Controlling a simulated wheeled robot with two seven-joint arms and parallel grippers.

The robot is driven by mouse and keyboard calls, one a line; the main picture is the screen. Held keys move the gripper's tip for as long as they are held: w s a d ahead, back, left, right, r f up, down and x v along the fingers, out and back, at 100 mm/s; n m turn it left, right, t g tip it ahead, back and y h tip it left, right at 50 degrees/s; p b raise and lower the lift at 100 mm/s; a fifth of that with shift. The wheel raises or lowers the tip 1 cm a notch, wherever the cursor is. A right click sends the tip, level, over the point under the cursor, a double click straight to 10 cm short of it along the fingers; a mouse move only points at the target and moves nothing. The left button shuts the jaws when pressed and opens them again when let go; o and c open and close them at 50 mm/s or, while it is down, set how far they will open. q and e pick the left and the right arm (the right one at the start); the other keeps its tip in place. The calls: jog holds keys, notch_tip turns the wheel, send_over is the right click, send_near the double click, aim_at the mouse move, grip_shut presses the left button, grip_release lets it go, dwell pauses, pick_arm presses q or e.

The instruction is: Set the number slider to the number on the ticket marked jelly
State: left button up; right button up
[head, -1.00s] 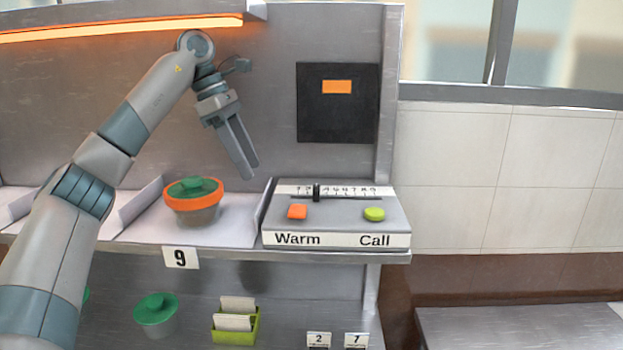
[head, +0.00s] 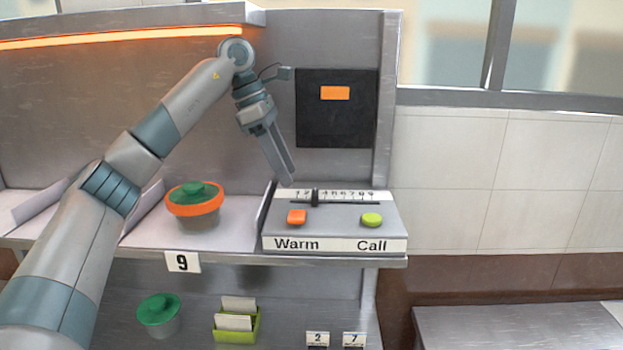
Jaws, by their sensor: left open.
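The number slider is a dark knob (head: 315,197) on a slot below a white number scale (head: 345,195), on top of a grey control box (head: 335,223). The knob stands between 2 and 4 and covers the mark there. My left gripper (head: 287,182) points down, open and empty, its fingertips just above the left end of the scale, left of the knob. Two small tickets at the bottom edge read 2 (head: 318,339) and 7 (head: 353,339); the small words under the numbers are too blurred to read. My right gripper is out of view.
The box has an orange Warm button (head: 296,217) and a green Call button (head: 372,220). A pot with an orange rim (head: 194,207) stands left of it, above a 9 sign (head: 183,262). Below are a green-lidded pot (head: 158,311) and a green card holder (head: 235,328).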

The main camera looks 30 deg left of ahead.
aim_at(314, 192)
pick_arm(q)
jog(key=d, duration=0.1)
jog(key=w+d+p, duration=0.1)
jog(key=d, duration=0.1)
jog(key=shift+w+r, duration=0.2)
jog(key=p+x, duration=0.2)
jog(key=x, duration=0.2)
jog(key=shift+w+d+f, duration=0.1)
jog(key=shift+d+f, duration=0.1)
jog(key=shift+d, duration=0.1)
jog(key=shift+w+d+f, duration=0.1)
jog(key=shift+d+f, duration=0.1)
jog(key=shift+f, duration=0.3)
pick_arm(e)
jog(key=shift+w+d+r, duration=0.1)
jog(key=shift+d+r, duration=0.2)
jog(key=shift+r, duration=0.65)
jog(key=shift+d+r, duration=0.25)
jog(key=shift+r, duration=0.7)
